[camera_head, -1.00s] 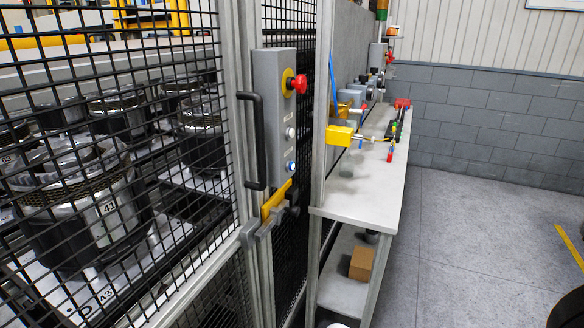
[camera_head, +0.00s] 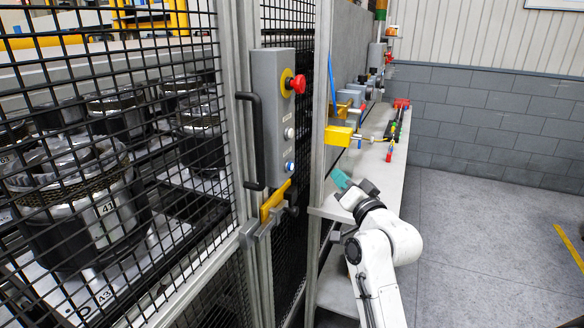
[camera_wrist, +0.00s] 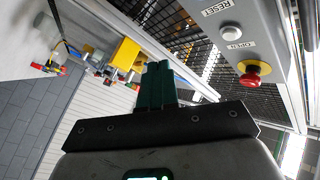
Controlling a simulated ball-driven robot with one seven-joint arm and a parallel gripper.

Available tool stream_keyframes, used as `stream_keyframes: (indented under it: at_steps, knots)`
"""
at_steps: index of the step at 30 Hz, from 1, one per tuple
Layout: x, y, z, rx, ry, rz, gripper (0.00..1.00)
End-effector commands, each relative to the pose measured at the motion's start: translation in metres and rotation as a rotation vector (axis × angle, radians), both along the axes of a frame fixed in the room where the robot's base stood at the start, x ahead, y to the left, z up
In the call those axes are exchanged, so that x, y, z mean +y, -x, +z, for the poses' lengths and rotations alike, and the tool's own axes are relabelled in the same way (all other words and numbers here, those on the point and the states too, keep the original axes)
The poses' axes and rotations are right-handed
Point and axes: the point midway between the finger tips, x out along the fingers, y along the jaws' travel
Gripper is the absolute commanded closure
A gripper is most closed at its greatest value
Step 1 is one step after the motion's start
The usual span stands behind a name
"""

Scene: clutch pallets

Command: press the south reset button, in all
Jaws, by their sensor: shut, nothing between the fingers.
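The grey control box (camera_head: 270,110) stands upright on the fence post beside the black door handle. It carries a red mushroom button (camera_head: 299,84) on yellow at the top, a pale button (camera_head: 289,133) in the middle and a blue button (camera_head: 290,166) at the bottom. In the wrist view the box (camera_wrist: 222,20) shows the labels RESET and OPEN, the pale button (camera_wrist: 231,30) and the red button (camera_wrist: 256,70); the blue one is out of that view. My gripper (camera_head: 341,180) is shut and empty, right of and slightly below the blue button, apart from the box.
A yellow latch (camera_head: 275,200) sits below the box, and the black handle (camera_head: 252,140) stands to its left. A grey bench (camera_head: 388,185) with a yellow block (camera_head: 339,136) and small fittings lies behind my gripper. The floor at right is clear.

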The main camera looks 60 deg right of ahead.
Motion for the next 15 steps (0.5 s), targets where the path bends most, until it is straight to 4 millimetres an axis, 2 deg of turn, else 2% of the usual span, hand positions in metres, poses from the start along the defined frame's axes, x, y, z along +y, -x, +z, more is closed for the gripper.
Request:
stream_keyframes:
  at_steps: [10,15]
  knots:
    - [-0.0005,0.0000,0.0010,-0.004,0.002,-0.001,1.00]
    - [0.0000,-0.0088,0.0011,-0.003,0.002,0.000,1.00]
